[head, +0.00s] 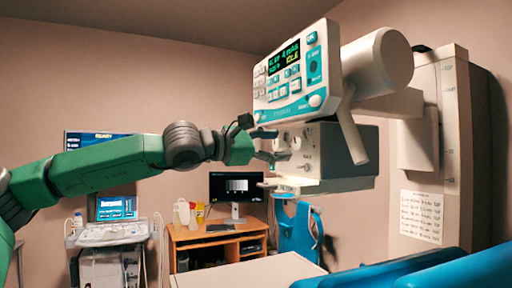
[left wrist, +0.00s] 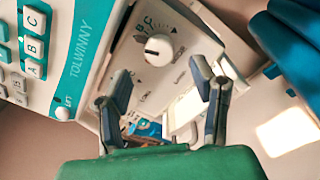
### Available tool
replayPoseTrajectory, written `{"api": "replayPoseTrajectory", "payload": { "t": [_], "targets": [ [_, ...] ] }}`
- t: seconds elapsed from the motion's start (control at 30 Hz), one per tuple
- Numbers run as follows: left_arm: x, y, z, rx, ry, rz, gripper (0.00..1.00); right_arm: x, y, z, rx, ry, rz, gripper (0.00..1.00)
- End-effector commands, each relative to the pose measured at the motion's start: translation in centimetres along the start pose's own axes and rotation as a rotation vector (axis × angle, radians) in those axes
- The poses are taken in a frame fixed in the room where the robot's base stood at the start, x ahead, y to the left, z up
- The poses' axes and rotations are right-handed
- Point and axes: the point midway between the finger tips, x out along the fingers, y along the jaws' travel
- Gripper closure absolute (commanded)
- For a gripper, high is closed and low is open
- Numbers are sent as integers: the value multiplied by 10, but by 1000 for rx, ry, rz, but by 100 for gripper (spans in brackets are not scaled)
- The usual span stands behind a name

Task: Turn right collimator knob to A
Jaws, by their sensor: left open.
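The collimator box (head: 342,150) hangs below the console on the tube head, with small pale knobs (head: 296,143) on its front face. My left gripper (head: 268,145) is just left of that face, its fingers pointing toward it. In the left wrist view, one round white knob (left wrist: 158,50) with a dark pointer mark sits on the pale panel, ringed by letters and a scale too small to read surely. My left gripper (left wrist: 161,80) is open, its fingertips below and either side of this knob, apparently apart from it. My right gripper is out of view.
The control console (head: 292,75) with buttons and screen is right above the box; its edge also fills the left of the left wrist view (left wrist: 60,50). A desk (head: 215,236) with a monitor stands behind. A pale table (head: 255,272) and blue pads (head: 440,272) lie in front.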

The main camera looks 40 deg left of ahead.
Motion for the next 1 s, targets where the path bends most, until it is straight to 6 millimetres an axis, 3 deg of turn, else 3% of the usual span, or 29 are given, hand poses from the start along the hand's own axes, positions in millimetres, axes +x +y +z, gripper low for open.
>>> {"api": "replayPoseTrajectory", "payload": {
  "t": [0.2,0.4,1.0],
  "targets": [
    [-35,0,0,-4,-3,2,48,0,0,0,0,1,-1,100],
    [-52,-1,0,0,0,1,48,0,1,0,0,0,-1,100],
    [-56,0,-1,2,2,1,48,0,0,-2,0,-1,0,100]
  ]
}}
